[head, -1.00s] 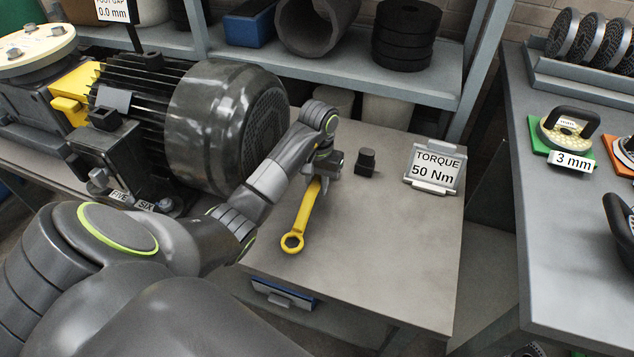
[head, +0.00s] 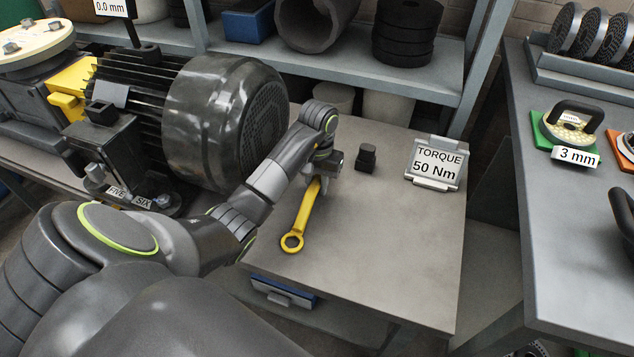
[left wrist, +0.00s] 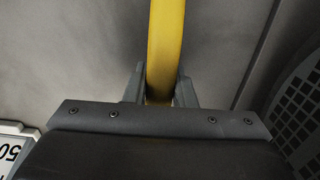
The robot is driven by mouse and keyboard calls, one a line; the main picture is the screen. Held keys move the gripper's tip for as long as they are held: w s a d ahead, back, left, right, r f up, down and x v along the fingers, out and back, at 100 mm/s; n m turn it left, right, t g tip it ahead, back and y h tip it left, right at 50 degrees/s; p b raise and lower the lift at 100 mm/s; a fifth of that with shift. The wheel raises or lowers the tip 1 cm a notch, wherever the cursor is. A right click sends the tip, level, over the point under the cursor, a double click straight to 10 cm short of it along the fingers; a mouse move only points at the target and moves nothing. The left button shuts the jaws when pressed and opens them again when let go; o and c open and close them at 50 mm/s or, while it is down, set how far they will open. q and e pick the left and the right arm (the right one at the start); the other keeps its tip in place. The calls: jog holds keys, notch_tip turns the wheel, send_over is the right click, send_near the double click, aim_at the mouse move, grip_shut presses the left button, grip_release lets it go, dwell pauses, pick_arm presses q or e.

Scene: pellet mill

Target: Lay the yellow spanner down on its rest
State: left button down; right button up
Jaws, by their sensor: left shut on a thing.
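The yellow spanner (head: 306,212) is over the grey bench, its ring end toward the front and its other end at my left gripper (head: 318,180). My left gripper is shut on it. In the left wrist view the yellow shaft (left wrist: 166,45) runs between the two fingers (left wrist: 158,88). I cannot tell whether the ring end touches the bench top. A small dark block (head: 366,158) stands on the bench just right of the gripper; I cannot tell whether it is part of the rest. My right gripper is not in view.
A dark motor (head: 225,120) stands left of my arm. A "TORQUE 50 Nm" sign (head: 435,165) stands at the bench's right side. The bench top (head: 390,245) is clear in front of it.

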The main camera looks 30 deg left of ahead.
pick_arm(q)
jog(key=c, duration=0.6)
grip_release()
jog(key=shift+r, duration=0.1)
jog(key=shift+w+r+p, duration=0.2)
jog(key=shift+r+p, duration=4.15)
jog(key=shift+r, duration=0.15)
jog(key=shift+f, duration=0.1)
